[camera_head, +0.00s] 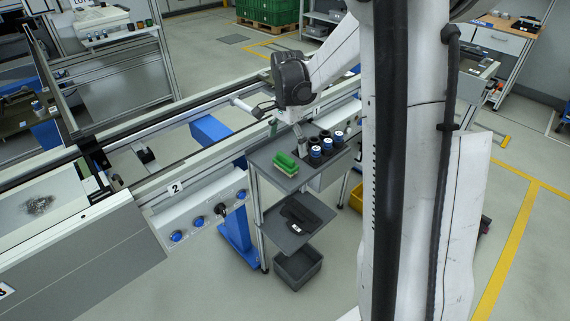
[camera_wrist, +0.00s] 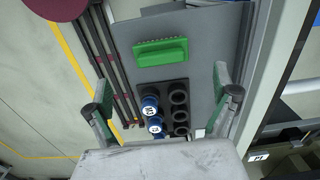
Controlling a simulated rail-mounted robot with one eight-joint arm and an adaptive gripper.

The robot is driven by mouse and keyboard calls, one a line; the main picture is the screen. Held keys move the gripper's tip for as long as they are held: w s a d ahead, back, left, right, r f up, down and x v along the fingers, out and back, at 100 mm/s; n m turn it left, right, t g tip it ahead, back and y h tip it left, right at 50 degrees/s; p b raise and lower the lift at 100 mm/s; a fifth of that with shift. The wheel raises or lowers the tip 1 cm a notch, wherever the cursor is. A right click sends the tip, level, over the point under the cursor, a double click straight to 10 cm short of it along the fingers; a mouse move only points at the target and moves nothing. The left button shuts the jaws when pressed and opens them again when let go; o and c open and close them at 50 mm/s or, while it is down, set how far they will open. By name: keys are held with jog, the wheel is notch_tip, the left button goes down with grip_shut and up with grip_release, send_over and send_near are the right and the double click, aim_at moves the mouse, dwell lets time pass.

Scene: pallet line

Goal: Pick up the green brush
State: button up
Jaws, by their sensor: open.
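The green brush (camera_head: 286,163) lies on the grey top shelf of a small trolley (camera_head: 263,152), near its left side. It also shows in the wrist view (camera_wrist: 160,52), lying crosswise at the upper middle, with its bristles along the upper edge. My gripper (camera_head: 287,132) is above the trolley top, beside the brush. In the wrist view my gripper (camera_wrist: 161,88) has its two fingers spread wide, with nothing between them in its grasp. The brush lies beyond the fingertips, between their lines, apart from them.
The conveyor frame (camera_head: 140,190) runs along the trolley's side. Lower shelves hold a dark item (camera_head: 299,214) and a bin (camera_head: 298,268).

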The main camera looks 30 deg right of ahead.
aim_at(284, 157)
jog(key=shift+w+a+f, duration=0.1)
jog(key=shift+f, duration=1.9)
jog(key=shift+a+f, duration=0.1)
jog(key=shift+f, duration=1.9)
jog(key=c, duration=1.3)
jog(key=shift+r, duration=0.1)
jog(key=shift+r, duration=0.4)
jog(key=r, duration=0.3)
jog(key=shift+a+r, duration=0.35)
jog(key=shift+a, duration=0.05)
jog(key=s+a+r, duration=0.4)
jog(key=a+r, duration=0.2)
jog(key=a, duration=0.4)
jog(key=shift+r, duration=0.2)
jog(key=shift+a, duration=0.1)
